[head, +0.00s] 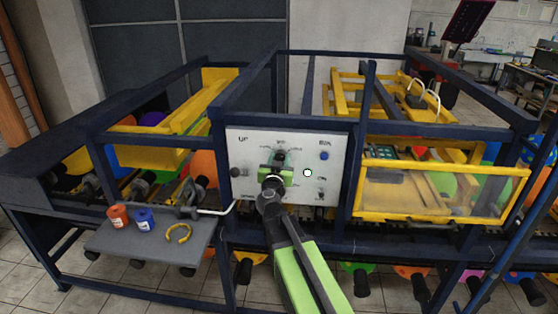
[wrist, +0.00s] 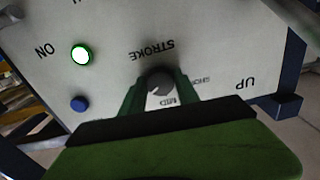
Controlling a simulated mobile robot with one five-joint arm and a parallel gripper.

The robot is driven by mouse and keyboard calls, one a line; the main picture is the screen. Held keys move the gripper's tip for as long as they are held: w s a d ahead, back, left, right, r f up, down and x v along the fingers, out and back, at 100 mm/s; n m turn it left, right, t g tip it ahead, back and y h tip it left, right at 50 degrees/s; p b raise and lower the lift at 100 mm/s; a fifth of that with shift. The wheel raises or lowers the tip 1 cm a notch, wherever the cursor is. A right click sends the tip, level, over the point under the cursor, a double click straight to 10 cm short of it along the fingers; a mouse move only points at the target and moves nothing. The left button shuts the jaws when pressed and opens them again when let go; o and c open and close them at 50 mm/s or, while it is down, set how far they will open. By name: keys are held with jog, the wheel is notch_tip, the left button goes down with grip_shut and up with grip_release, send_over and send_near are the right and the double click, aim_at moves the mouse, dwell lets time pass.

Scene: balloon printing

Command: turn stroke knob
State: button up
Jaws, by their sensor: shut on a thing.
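The stroke knob (wrist: 160,83) is a small dark round knob on the white control panel (head: 242,172). In the wrist view it sits between my green fingers, below the upside-down word STROKE, with MID and a partly covered label beside it. My gripper (wrist: 157,93) is shut on the knob, with a finger on each side. In the head view my gripper (head: 277,168) is at the middle of the panel and hides most of the knob.
A lit white button with a green ring (wrist: 82,54) is by the ON label; a blue button (wrist: 79,104) is near it. A grey shelf (head: 150,245) holds a red jar (head: 118,216), a blue jar (head: 143,219) and a yellow ring (head: 178,233). Dark blue frame bars surround the panel.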

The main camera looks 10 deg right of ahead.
grip_shut()
jog(key=shift+n, duration=0.3)
jog(key=n, duration=0.5)
jog(key=shift+s+n, duration=0.1)
jog(key=shift+n, duration=0.2)
jog(key=n, duration=0.6)
jog(key=shift+d, duration=0.1)
jog(key=n, duration=0.6)
jog(key=shift+n, duration=2.8)
